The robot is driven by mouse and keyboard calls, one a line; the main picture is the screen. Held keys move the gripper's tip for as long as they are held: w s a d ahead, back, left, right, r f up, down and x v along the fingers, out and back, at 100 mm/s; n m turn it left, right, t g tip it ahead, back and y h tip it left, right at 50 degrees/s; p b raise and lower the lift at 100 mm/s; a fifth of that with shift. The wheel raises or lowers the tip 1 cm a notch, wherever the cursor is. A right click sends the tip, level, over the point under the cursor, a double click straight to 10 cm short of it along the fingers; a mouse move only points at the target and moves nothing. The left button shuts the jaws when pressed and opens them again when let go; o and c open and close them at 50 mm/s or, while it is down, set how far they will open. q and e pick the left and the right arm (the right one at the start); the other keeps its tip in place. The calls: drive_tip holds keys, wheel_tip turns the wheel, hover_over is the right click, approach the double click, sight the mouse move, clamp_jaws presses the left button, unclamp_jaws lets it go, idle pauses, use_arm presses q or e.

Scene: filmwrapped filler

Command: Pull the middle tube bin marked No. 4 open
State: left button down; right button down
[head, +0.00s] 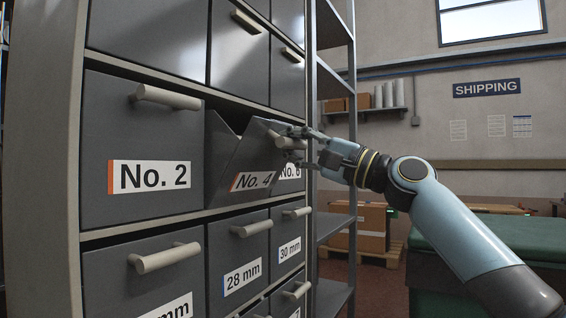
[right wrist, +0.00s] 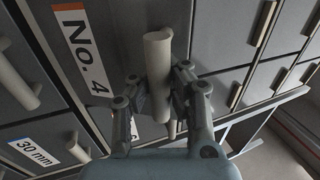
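The tube bin marked No. 4 (head: 240,160) is in the middle column of the grey cabinet. It is tilted outward, its top edge forward of its neighbours and a dark gap showing at its side. Its label (right wrist: 83,50) shows in the right wrist view. Its pale bar handle (right wrist: 157,62) stands between the two fingers of my right gripper (right wrist: 155,98), which look closed against it from both sides. In the head view my right gripper (head: 297,143) reaches in from the right and partly covers the handle. My left gripper is not in view.
Bin No. 2 (head: 100,130) sits shut on the left, No. 6 (head: 290,172) is partly hidden behind the tilted bin. The 28 mm bin (head: 228,260) is shut below. A metal shelf rack (head: 337,150) stands beside the cabinet; a green-covered bench (head: 480,240) is at the right.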

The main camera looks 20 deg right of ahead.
drive_tip(key=shift+s+d+b, duration=0.1)
drive_tip(key=shift+b, duration=0.25)
drive_tip(key=c, duration=1.4)
unclamp_jaws()
drive_tip(key=shift+s+d, duration=0.2)
drive_tip(key=shift+o, duration=1)
drive_tip(key=shift+w+a, duration=0.1)
drive_tip(key=shift+f, duration=0.15)
drive_tip(key=v, duration=0.7)
